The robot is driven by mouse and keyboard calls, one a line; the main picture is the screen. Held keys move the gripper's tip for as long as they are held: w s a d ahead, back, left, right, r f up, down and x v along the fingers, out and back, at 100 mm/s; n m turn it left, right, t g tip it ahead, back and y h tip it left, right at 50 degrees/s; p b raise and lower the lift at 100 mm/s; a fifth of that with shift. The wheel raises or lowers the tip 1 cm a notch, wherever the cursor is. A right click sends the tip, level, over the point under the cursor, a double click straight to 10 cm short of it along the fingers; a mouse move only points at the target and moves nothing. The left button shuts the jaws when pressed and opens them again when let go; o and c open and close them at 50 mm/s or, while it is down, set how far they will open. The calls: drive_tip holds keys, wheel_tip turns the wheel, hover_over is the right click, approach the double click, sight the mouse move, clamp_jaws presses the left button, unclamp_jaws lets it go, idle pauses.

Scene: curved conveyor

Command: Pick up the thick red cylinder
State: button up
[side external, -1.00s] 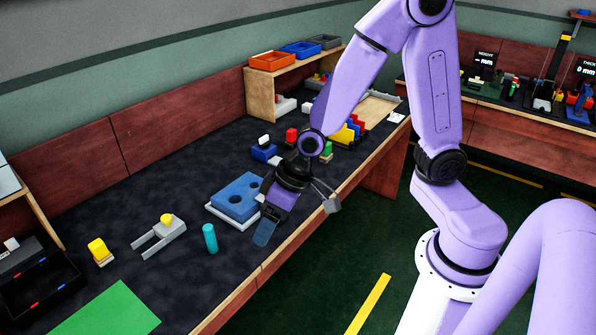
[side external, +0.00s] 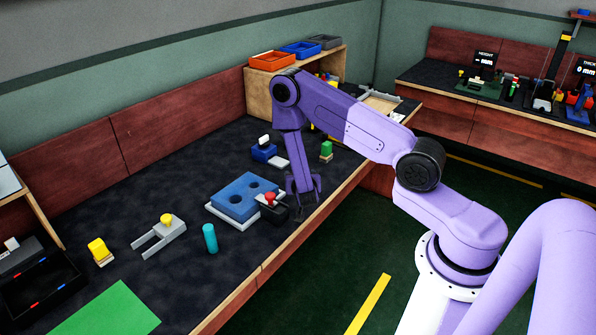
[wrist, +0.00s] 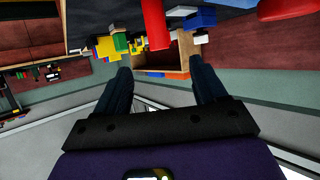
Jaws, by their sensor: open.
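My gripper (side external: 303,203) is low over the front part of the dark bench in the side view, to the right of the blue block with holes. In the wrist view my gripper (wrist: 162,67) has its two dark fingers wide apart, with nothing held between them. A red cylinder (wrist: 155,24) shows at the top middle of the wrist view, beyond the fingertips and cut by the frame edge. A second rounded red thing (wrist: 286,9) is cut off at the top right. I cannot tell which is the thick one. No separate red cylinder is clear in the side view.
A teal cylinder (side external: 209,238) stands further left. A green block (side external: 326,149) and a blue piece (side external: 263,152) are behind. The bench's front edge is near.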

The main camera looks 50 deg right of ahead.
drive_tip(key=x, duration=1.2)
drive_tip(key=shift+x, duration=2.6)
drive_tip(key=shift+s+d+r, duration=0.1)
drive_tip(key=shift+s+d, duration=0.05)
drive_tip(key=shift+d, duration=0.05)
drive_tip(key=c, duration=1.1)
